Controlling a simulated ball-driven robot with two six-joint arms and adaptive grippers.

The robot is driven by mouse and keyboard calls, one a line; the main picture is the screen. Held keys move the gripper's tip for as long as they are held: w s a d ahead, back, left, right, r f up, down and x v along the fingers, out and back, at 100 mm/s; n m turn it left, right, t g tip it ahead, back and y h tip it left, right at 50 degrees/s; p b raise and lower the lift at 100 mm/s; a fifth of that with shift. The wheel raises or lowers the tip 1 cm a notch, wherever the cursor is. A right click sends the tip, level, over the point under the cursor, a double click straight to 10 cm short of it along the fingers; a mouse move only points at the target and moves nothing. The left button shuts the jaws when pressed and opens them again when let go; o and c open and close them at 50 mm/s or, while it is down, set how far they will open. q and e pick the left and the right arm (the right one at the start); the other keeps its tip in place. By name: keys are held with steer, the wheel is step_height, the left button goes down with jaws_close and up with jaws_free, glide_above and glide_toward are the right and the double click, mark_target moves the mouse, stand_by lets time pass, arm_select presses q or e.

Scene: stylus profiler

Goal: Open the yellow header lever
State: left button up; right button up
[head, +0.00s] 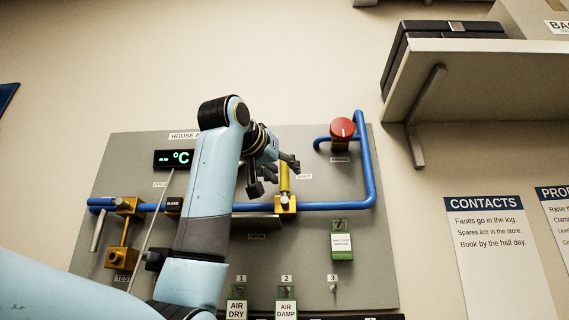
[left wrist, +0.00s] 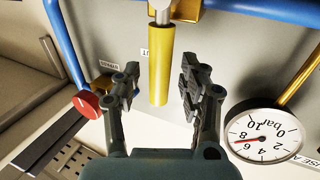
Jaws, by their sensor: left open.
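The yellow header lever (head: 285,177) stands upright on its brass valve body (head: 285,204), across the blue pipe. A small label, apparently "SHUT", is just right of it. My left gripper (head: 272,175) is open at the lever, coming from the left; its fingers partly overlap the lever's surroundings. In the left wrist view the lever (left wrist: 159,68) lies between the two spread fingers of the gripper (left wrist: 158,88), with a gap on each side; neither finger visibly touches it. My right gripper is in neither view.
A red knob (head: 342,128) sits on the blue pipe (head: 366,165) up and right of the lever. A pressure gauge (left wrist: 264,135) is right of the fingers in the wrist view. A shelf (head: 480,60) juts out at upper right. Green tagged blocks (head: 342,240) are below.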

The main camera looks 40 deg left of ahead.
arm_select(q)
steer(key=shift+w, duration=0.6)
steer(key=shift+c, duration=0.2)
jaws_close()
steer(key=shift+w+a+f, duration=0.1)
steer(key=shift+w, duration=0.05)
steer(key=shift+w+f, duration=0.1)
steer(key=shift+w, duration=0.05)
